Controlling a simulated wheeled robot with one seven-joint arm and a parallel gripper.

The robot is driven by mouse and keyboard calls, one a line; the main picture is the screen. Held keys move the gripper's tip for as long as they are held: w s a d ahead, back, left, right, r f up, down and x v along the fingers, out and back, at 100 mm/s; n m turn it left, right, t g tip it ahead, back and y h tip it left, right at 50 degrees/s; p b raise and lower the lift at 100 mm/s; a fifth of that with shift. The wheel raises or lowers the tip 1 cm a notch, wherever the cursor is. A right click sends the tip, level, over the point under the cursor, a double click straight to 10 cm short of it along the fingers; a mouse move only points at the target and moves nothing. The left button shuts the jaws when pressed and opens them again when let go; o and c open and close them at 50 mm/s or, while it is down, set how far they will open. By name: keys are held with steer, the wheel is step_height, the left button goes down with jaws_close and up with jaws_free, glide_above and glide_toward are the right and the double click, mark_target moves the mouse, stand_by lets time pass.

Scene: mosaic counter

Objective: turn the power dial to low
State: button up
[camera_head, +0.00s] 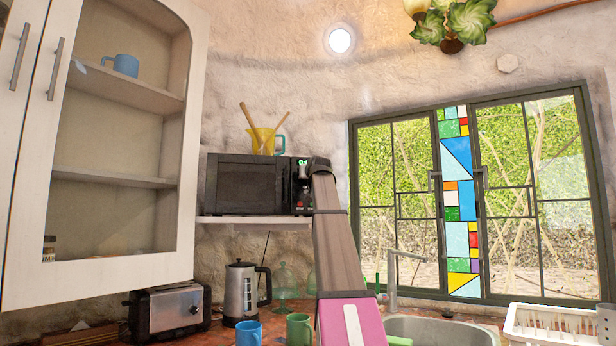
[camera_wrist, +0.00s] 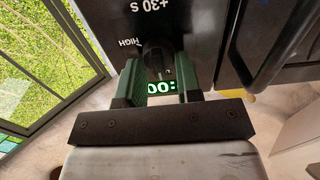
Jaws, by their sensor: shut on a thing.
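The microwave (camera_head: 245,185) is a black box on a shelf, its control panel at the right end. In the wrist view the panel (camera_wrist: 193,28) appears upside down, with "+30 S" and "HIGH" lettering and a lit green display (camera_wrist: 161,88). The black power dial (camera_wrist: 156,57) sits beside "HIGH". My gripper (camera_wrist: 157,70) has its two green fingers on either side of the dial and is shut on it. Where the dial points cannot be read. In the head view my gripper (camera_head: 303,172) is at the panel and hides most of it.
A yellow pitcher (camera_head: 262,141) with wooden utensils stands on the microwave. An open-looking cabinet (camera_head: 110,140) hangs at the left. Below are a toaster (camera_head: 168,309), a kettle (camera_head: 240,291), mugs and a sink (camera_head: 440,331). A window (camera_head: 400,190) is at the right.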

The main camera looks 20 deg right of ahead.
steer(key=o, duration=0.9)
steer(key=shift+c, duration=0.2)
steer(key=shift+s, duration=0.15)
steer(key=s+a, duration=0.1)
steer(key=s, duration=0.9)
steer(key=shift+s+a, duration=0.15)
steer(key=shift+s, duration=0.1)
